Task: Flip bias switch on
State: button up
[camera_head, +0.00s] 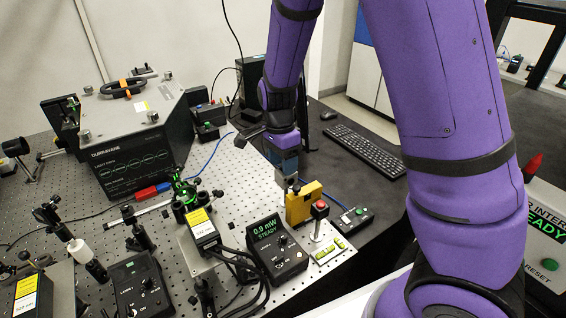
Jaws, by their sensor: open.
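I cannot pick out a labelled bias switch for certain. A small black control box (352,217) with a green part on top and a blue cable lies at the right edge of the perforated bench (225,165). Another black box with a knob or switch (138,285) and small lettering is at the front left. My gripper (289,183) points down near the bench's right edge, just behind a yellow block (303,203). It is open, and its fingertips are small and partly hidden. I cannot tell whether it touches anything.
A meter reading "0.9 mW STEADY" (275,247) and a red-button post (319,210) stand near the yellow block. A large dark instrument (140,150) fills the back left. Black cables (243,268) loop at the front. A keyboard (364,150) lies on the dark table beyond.

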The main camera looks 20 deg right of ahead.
jog(key=shift+f, duration=0.25)
jog(key=c, duration=0.9)
jog(key=shift+s+t, duration=0.2)
jog(key=shift+t, duration=0.5)
jog(key=o, duration=0.9)
jog(key=shift+r, duration=0.1)
